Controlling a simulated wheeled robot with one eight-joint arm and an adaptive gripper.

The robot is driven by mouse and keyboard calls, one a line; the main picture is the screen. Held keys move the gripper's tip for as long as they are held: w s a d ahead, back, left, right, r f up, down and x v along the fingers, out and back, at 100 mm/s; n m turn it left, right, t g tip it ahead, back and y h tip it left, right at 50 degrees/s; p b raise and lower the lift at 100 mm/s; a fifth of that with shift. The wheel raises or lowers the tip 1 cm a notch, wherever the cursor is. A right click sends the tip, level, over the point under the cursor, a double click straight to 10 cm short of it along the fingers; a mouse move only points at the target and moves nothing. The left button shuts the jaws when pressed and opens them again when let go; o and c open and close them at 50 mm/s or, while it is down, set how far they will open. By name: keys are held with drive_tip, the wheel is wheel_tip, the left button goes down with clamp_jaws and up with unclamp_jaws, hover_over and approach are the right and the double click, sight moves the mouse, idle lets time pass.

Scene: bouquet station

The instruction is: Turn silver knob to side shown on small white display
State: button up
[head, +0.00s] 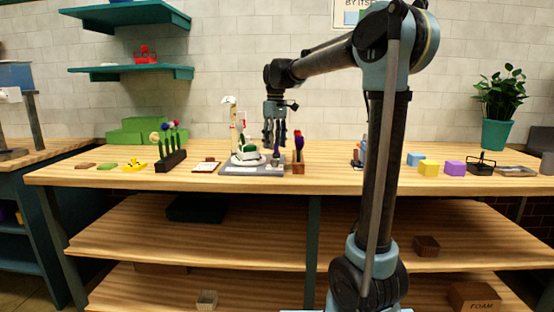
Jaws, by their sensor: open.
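A grey station base (252,172) sits on the wooden worktop near the middle. It carries a white round part with something green in it (246,148), and a pale upright post (234,125) stands at its left rear. A small part at the base's right, below my gripper, is too small to identify surely as the silver knob. I cannot make out the small white display or any side marked on it. My gripper (274,144) points down above the right part of the base, fingers apart and empty. Whether the fingertips touch anything is unclear.
A small brown holder with purple and orange flowers (298,160) stands close right of the base. A dark block with several flowers (171,160) and a white-topped tray (206,166) stand left. Coloured blocks (455,168) lie at right. The front worktop edge is mostly clear.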

sight(275, 163)
drive_tip(key=shift+s+a+f, duration=0.1)
drive_tip(key=shift+f, duration=3)
drive_tip(key=shift+c, duration=0.2)
drive_tip(key=c, duration=1)
